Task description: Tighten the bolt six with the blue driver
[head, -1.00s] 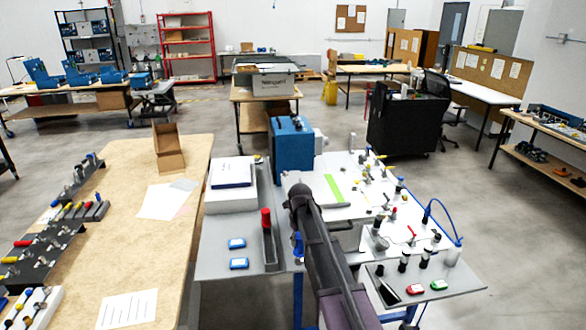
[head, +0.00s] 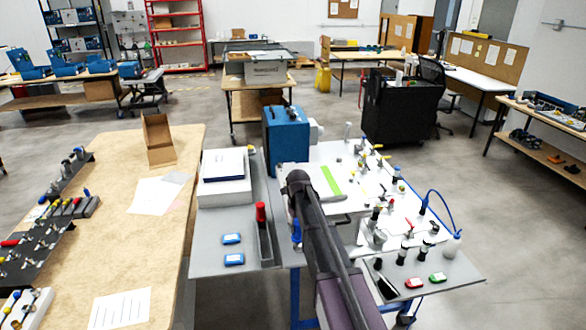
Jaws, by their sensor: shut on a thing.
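My gripper does not show; my own dark arm (head: 322,245) stands in front of the middle of the workbench and hides what is behind it. A small upright blue thing (head: 297,232) shows at the left edge of my arm. It may be the handle of the blue driver, but I cannot tell whether it is held or standing. A red-handled tool (head: 261,212) stands upright in a narrow grey holder (head: 265,245). Several small fittings stand on the white panel (head: 345,155) to the right of my arm. I cannot tell which bolt is bolt six.
A blue instrument (head: 286,135) stands at the back of the bench, beside a white box (head: 223,190). Two blue cases (head: 232,239) lie at the front left. A wooden table (head: 165,240) is left.

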